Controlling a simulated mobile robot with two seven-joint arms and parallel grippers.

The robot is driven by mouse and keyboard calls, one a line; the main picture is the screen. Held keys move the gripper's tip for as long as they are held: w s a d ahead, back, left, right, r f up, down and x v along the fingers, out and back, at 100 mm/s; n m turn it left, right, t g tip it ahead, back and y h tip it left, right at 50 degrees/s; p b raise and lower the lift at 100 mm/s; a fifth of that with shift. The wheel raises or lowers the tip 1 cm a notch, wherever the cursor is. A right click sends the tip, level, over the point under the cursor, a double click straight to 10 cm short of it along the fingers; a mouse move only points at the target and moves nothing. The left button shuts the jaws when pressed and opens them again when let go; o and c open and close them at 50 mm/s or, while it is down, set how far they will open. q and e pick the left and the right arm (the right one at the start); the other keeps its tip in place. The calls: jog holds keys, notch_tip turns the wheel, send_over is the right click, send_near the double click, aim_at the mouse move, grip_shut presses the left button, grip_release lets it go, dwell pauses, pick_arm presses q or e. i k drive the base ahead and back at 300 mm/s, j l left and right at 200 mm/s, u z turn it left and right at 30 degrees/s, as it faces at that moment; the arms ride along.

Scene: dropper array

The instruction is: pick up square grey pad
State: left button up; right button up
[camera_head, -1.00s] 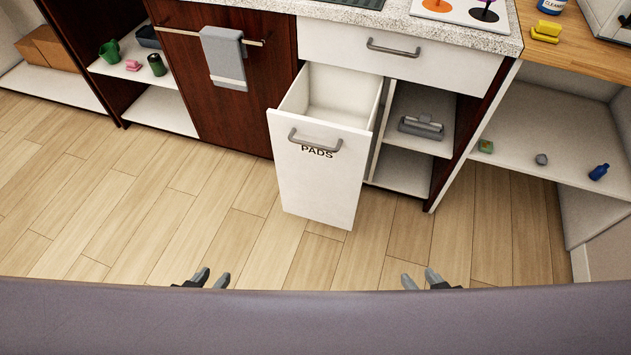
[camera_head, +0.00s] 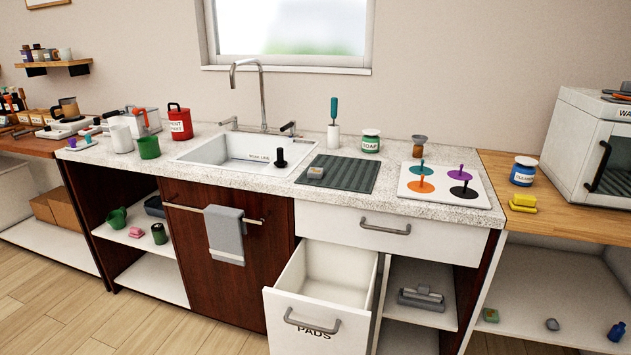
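A small grey block with a square-looking outline (camera_head: 315,171) lies on the dark ribbed mat (camera_head: 345,185) on the counter, right of the sink. A second small grey piece (camera_head: 552,324) lies on the low white shelf at the right; its exact shape is too small to tell. The white drawer marked PADS (camera_head: 300,322) is pulled open, and the part of its inside that shows is empty. Neither of my grippers is in view.
The sink (camera_head: 215,145) with a tall tap is left of the mat. A white board with coloured spots (camera_head: 445,172) and a soap jar (camera_head: 370,141) stand nearby. The open drawer juts out over the floor.

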aim_at(316, 172)
jog(key=i+l+z, duration=0.15)
jog(key=z, duration=0.35)
jog(key=i+l+z, duration=0.2)
jog(key=z, duration=0.25)
jog(key=i+l+z, duration=0.15)
jog(key=z, duration=0.35)
jog(key=i+l+u, duration=0.1)
jog(key=i+u, duration=0.15)
jog(key=i, duration=0.25)
jog(key=i+l+u, duration=0.25)
jog(key=i, duration=0.25)
